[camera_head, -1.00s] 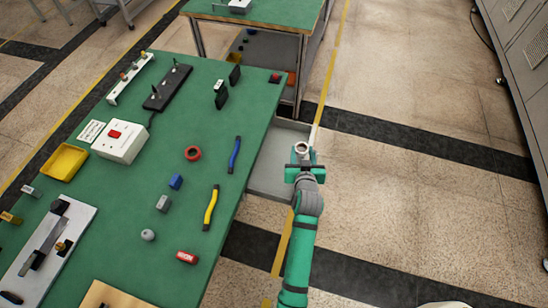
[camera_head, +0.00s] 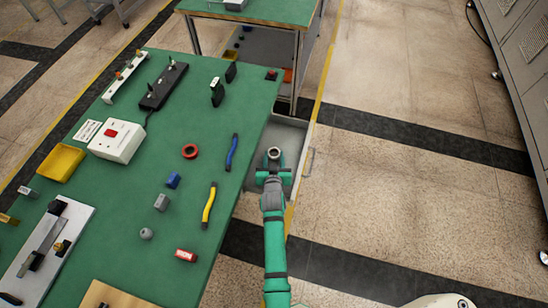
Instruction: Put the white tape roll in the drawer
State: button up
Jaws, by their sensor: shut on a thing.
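The white tape roll (camera_head: 274,153) is held at the tip of my gripper (camera_head: 273,160), which is shut on it. The open drawer (camera_head: 290,134) sticks out from the right side of the green workbench, its grey inside partly hidden by my gripper and arm. In the picture the roll lies over the drawer's opening; its height above the drawer floor is hard to tell.
A second bench (camera_head: 270,10) stands behind. The floor to the right is clear.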

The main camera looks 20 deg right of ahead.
jog(key=shift+f, duration=0.25)
jog(key=o, duration=1.1)
jog(key=shift+c, duration=0.2)
jog(key=shift+r, duration=0.1)
jog(key=v, duration=1.1)
jog(key=shift+s+a+r, duration=0.1)
jog(key=shift+s, duration=0.25)
jog(key=shift+s+r, duration=0.1)
jog(key=shift+s, duration=0.1)
